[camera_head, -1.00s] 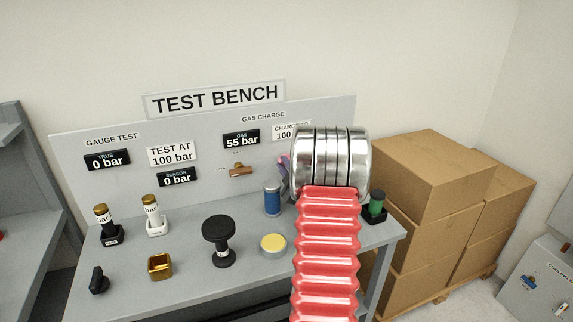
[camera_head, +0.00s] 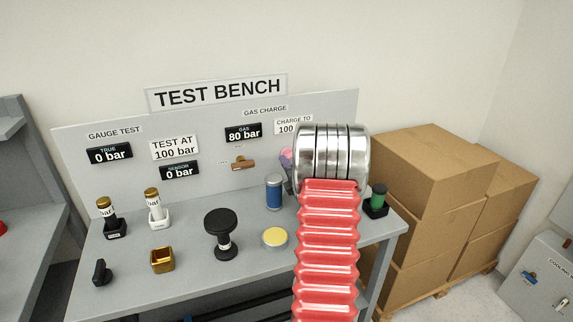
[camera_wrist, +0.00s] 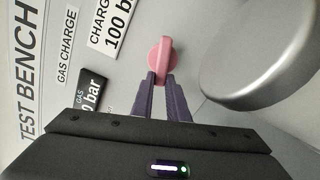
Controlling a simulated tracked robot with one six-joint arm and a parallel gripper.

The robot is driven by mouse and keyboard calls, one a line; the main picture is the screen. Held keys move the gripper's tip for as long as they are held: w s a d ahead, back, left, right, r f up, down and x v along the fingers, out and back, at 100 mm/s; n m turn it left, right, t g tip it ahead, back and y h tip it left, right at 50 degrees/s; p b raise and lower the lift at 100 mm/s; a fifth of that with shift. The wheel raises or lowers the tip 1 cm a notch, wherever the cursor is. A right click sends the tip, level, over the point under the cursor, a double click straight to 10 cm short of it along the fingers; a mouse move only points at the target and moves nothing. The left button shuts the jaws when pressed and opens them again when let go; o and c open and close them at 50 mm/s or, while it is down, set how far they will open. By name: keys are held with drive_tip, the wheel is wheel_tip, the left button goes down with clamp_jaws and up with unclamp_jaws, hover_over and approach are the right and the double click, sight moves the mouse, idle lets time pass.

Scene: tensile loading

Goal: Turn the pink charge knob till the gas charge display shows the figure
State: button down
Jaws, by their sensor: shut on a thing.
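The pink charge knob (camera_wrist: 160,59) sits on the bench's upright panel, right of the signs in the wrist view. My gripper (camera_wrist: 161,78) is shut on its raised bar with two dark purple fingers. In the head view only a bit of the pink knob (camera_head: 286,157) shows beside my silver wrist, and the fingers are mostly hidden. The gas charge display (camera_head: 243,132) reads 80 bar. The charge-to sign (camera_head: 291,125) beside it is partly covered in the head view; in the wrist view the sign (camera_wrist: 115,30) shows 100 bar.
A blue cylinder (camera_head: 274,192) and a green-topped part (camera_head: 376,201) stand on the bench near my arm. A brass valve handle (camera_head: 243,164) is on the panel. A large silver round body (camera_wrist: 262,50) is close beside the knob in the wrist view. Cardboard boxes (camera_head: 422,170) stack at the right.

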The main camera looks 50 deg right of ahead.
drive_tip(key=shift+s+f+n, duration=0.1)
drive_tip(key=shift+f+n, duration=0.2)
drive_tip(key=shift+f, duration=0.2)
drive_tip(key=c, duration=1.7)
unclamp_jaws()
drive_tip(key=shift+r, duration=0.2)
drive_tip(key=shift+r, duration=0.15)
wheel_tip(320, 180, up, 10)
